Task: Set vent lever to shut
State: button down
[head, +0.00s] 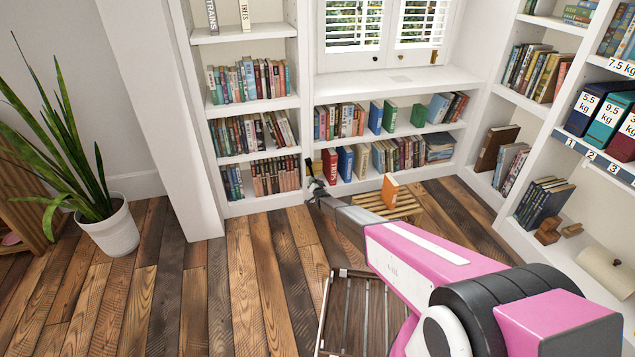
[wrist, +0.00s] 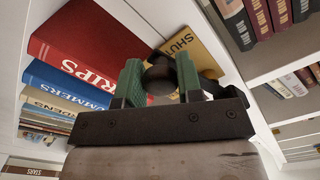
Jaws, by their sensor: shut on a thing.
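The vent lever ends in a dark round knob (wrist: 160,77) in the wrist view. My gripper (wrist: 159,82) has its two green fingers shut on this knob, one on each side. A yellow plate (wrist: 204,58) lettered "SHUT" lies behind the knob, which overlaps its lower left part. The rest of the plate and the lever's shaft are mostly hidden by the knob and my fingers. In the head view my gripper (head: 315,184) is at the lower shelf of the bookcase, left of a red book; the lever is too small there to make out clearly.
A red book (wrist: 88,48) and a blue book (wrist: 62,88) stand just left of my gripper in the wrist view. A slatted stool (head: 405,208) with an orange book (head: 390,191) stands right of my arm. A slatted wooden crate (head: 345,310) lies below.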

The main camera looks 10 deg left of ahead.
jog(key=shift+s+a+m, duration=0.2)
jog(key=shift+a+m, duration=0.25)
jog(key=shift+m, duration=0.2)
jog(key=shift+s+a+m, duration=0.2)
jog(key=shift+a+m, duration=0.2)
jog(key=shift+m, duration=0.25)
jog(key=c, duration=0.8)
grip_release()
jog(key=shift+s, duration=0.1)
jog(key=v, duration=1)
jog(key=shift+s+d, duration=0.1)
jog(key=shift+s, duration=0.2)
